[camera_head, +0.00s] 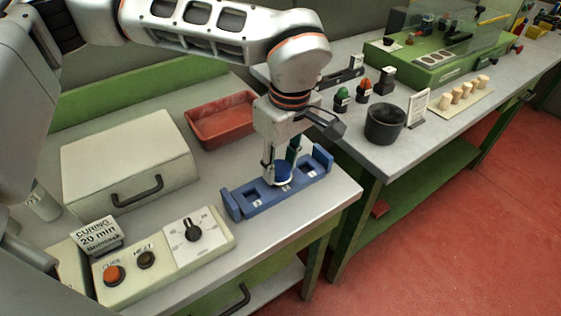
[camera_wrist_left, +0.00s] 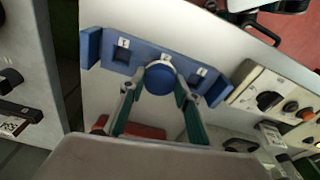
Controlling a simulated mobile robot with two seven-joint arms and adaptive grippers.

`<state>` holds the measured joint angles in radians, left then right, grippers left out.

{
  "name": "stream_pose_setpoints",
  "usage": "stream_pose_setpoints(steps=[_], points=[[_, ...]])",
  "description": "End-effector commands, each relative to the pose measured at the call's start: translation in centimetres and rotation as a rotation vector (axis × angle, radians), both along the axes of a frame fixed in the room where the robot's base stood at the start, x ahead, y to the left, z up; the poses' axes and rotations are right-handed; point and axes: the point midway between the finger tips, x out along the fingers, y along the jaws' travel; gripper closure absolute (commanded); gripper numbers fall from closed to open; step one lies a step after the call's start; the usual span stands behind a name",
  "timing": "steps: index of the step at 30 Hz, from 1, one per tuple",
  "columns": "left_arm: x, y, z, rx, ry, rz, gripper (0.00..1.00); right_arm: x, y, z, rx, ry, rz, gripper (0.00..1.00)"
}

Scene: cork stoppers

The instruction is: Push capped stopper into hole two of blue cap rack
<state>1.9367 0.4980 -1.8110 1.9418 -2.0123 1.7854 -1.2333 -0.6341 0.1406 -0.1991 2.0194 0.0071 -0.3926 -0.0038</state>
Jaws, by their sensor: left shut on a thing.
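The blue cap rack (camera_head: 240,209) lies on the left bench near its front edge, with a raised block at each end. In the left wrist view the rack (camera_wrist_left: 88,47) shows square holes on either side of its middle. My left gripper (camera_head: 279,176) points down over the middle of the rack. It is shut on the capped stopper, whose round blue cap (camera_head: 284,173) shows between the fingers. In the left wrist view the cap (camera_wrist_left: 160,78) covers the middle hole, so how deep the stopper sits is hidden. My right gripper is not in view.
A red tray (camera_head: 203,133) and a pale box with a handle (camera_head: 80,160) stand behind the rack. A control panel (camera_head: 133,268) is at the front left. A black pot (camera_head: 385,125) and several corks (camera_head: 457,96) stand on the right bench.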

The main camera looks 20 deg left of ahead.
Motion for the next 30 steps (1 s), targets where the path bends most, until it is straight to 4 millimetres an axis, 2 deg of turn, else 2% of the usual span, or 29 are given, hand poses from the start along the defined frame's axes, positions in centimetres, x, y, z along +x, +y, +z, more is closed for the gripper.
stream_pose_setpoints(steps=[13, 14, 15, 16, 23, 26, 30], points=[[0.0, 0.0, -0.6, 0.0, 0.0, 0.0, 0.81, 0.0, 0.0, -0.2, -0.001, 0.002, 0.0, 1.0], [0.0, 0.0, -0.6, 0.0, 0.0, 0.0, 0.63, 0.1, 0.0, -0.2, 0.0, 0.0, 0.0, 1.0], [0.0, 0.0, -0.6, 0.0, 0.0, 0.0, 0.53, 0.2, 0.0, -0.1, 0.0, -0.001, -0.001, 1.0], [0.0, 0.0, -0.6, 0.0, 0.0, 0.0, 0.48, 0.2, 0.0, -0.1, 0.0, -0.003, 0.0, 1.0], [0.0, 0.0, -0.6, 0.0, 0.0, 0.0, 0.48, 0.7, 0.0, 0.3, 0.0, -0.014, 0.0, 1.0], [0.0, 0.0, -0.5, 0.0, 0.0, 0.0, 0.48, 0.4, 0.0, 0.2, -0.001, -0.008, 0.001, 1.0], [0.0, -0.1, 0.5, -0.001, -0.004, 0.0, 0.48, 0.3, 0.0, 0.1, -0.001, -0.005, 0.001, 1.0]])
